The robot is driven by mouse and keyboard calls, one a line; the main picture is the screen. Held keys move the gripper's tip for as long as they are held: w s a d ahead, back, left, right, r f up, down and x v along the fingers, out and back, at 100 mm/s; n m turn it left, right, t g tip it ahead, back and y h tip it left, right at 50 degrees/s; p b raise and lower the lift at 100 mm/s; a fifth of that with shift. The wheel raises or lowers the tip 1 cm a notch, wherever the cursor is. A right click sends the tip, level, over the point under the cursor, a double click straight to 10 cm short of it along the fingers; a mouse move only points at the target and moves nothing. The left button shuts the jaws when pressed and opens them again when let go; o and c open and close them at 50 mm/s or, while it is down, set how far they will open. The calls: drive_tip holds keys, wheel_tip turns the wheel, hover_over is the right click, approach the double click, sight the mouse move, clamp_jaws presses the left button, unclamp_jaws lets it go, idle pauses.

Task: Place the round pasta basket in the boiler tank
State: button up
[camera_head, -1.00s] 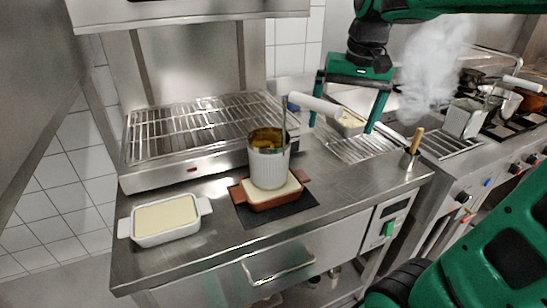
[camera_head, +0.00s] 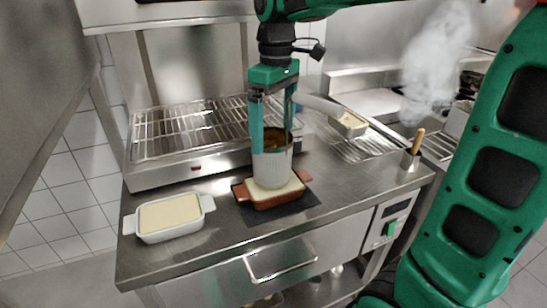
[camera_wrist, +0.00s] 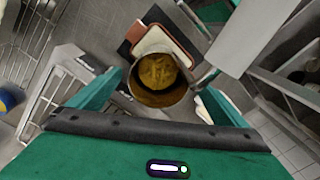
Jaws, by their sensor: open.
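The round pasta basket (camera_head: 272,171) is a pale ribbed cylinder with yellow-brown pasta inside. It stands upright on a brown baking dish (camera_head: 262,201) on the counter. In the wrist view, the basket (camera_wrist: 143,97) lies between my fingers. My gripper (camera_head: 273,138) is open and points down at the basket's top; it also shows in the wrist view (camera_wrist: 163,84). One finger overlaps the basket's upper left wall in the head view. I cannot tell whether either finger touches. The boiler tank is not clearly visible; steam (camera_head: 436,60) rises at the right.
A white dish (camera_head: 170,216) stands at the left of the counter. A wire rack (camera_head: 190,130) is behind. A basket with a long pale handle (camera_head: 349,124) lies to the right, near the gripper. A small metal cup (camera_head: 411,160) stands at the counter's right end.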

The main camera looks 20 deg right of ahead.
sight(273, 146)
drive_tip(key=shift+w+a+f, duration=0.1)
drive_tip(key=shift+f, duration=1.3)
drive_tip(key=shift+w+f, duration=0.1)
drive_tip(key=shift+f, duration=1.25)
drive_tip(key=shift+r, duration=0.1)
drive_tip(key=c, duration=1.6)
